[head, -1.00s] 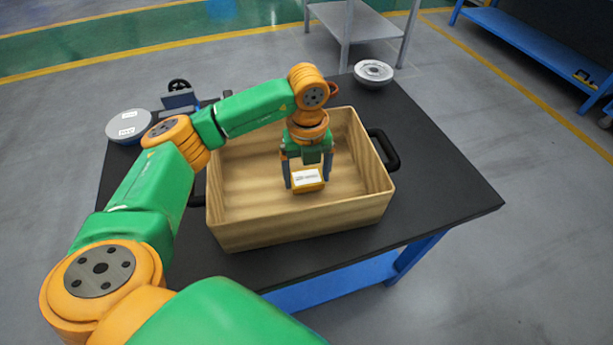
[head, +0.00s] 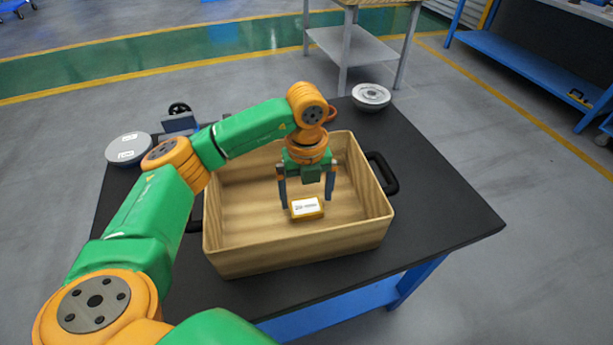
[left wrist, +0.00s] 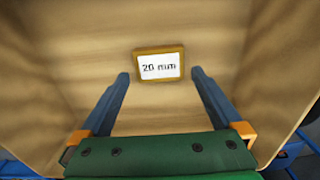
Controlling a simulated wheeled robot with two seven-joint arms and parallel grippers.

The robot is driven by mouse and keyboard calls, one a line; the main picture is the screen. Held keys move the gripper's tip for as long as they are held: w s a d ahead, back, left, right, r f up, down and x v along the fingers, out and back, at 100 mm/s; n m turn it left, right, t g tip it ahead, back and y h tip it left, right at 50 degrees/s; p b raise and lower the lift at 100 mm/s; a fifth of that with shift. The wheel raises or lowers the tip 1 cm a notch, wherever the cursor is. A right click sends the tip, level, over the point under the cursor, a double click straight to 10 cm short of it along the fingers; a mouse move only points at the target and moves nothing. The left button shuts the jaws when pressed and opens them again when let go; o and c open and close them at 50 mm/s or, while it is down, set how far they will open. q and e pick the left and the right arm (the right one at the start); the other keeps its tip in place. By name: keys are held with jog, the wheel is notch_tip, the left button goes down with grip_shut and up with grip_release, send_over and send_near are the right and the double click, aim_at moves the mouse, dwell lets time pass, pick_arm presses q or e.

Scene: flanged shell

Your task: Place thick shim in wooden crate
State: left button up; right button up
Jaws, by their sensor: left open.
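The thick shim (head: 307,208) is a small yellow-orange block with a white label. It lies inside the wooden crate (head: 300,250), near the front wall. In the left wrist view the shim (left wrist: 159,66) shows a label reading "20 mm". My left gripper (head: 307,203) reaches down into the crate with its fingers apart. In the left wrist view the gripper (left wrist: 159,75) is open, and the shim lies beyond its fingertips, apart from both fingers. My right gripper is not in view.
The crate stands on a black table (head: 440,210) with dark handles at its sides. A grey round part (head: 371,96) sits at the back right, and a labelled round part (head: 128,148) at the back left. A dark wheeled device (head: 179,120) stands behind. The table's right side is clear.

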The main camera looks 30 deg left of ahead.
aim_at(307, 207)
pick_arm(q)
notch_tip(307, 207, up, 9)
jog(key=shift+p, duration=0.45)
